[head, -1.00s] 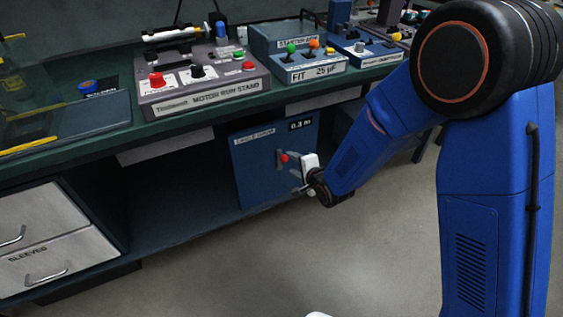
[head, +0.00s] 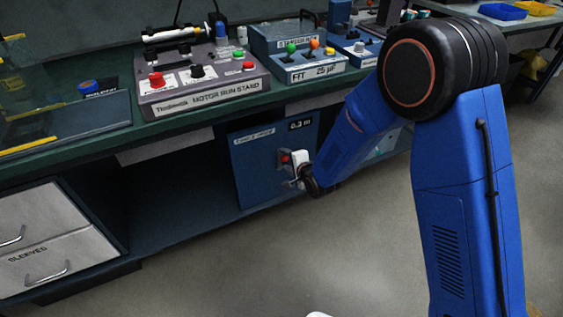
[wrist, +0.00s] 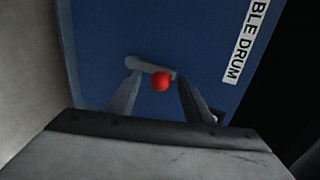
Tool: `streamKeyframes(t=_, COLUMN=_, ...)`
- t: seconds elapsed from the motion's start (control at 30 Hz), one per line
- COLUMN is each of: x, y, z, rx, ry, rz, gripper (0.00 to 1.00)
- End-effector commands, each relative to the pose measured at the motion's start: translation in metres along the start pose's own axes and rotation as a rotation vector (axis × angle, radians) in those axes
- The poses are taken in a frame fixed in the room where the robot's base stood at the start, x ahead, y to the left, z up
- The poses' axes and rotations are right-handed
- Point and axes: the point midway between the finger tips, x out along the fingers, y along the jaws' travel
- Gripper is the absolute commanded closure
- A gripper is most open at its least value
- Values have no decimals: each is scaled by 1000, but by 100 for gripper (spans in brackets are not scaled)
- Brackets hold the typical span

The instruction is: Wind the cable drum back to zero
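The cable drum (head: 250,172) is a blue panel under the bench, with a label and a display (head: 300,124) that reads 0.3 m. A red crank knob (head: 285,159) sits on its front, and it also shows in the wrist view (wrist: 161,82) at the end of a short grey crank arm (wrist: 146,64). My gripper (head: 293,163) is at the panel front by the knob. In the wrist view my gripper (wrist: 155,88) has its fingers apart, one on each side of the red knob, with gaps visible. The crank's pivot is not clear in the head view.
The bench above carries a motor run stand (head: 205,86) and a blue box marked 25 µF (head: 300,68). A drawer unit (head: 45,235) stands at left. An open shelf space lies left of the drum. The floor in front is clear.

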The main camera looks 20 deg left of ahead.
Motion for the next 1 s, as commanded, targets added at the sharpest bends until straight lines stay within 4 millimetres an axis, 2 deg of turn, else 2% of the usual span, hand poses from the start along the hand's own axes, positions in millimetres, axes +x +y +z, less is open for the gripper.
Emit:
streamKeyframes(t=0.03, x=0, y=0, z=0, rx=0, ry=0, rz=0, gripper=63)
streamKeyframes(t=0.13, x=0, y=0, z=0, rx=0, ry=0, rz=0, gripper=87)
streamKeyframes(t=0.17, x=0, y=0, z=0, rx=0, ry=0, rz=0, gripper=88)
streamKeyframes(t=0.37, x=0, y=0, z=1, rx=0, ry=0, rz=0, gripper=88)
streamKeyframes(t=0.7, x=0, y=2, z=16, rx=-1, ry=-2, rz=1, gripper=88)
streamKeyframes(t=1.0, x=0, y=2, z=17, rx=-1, ry=-1, rz=2, gripper=88)
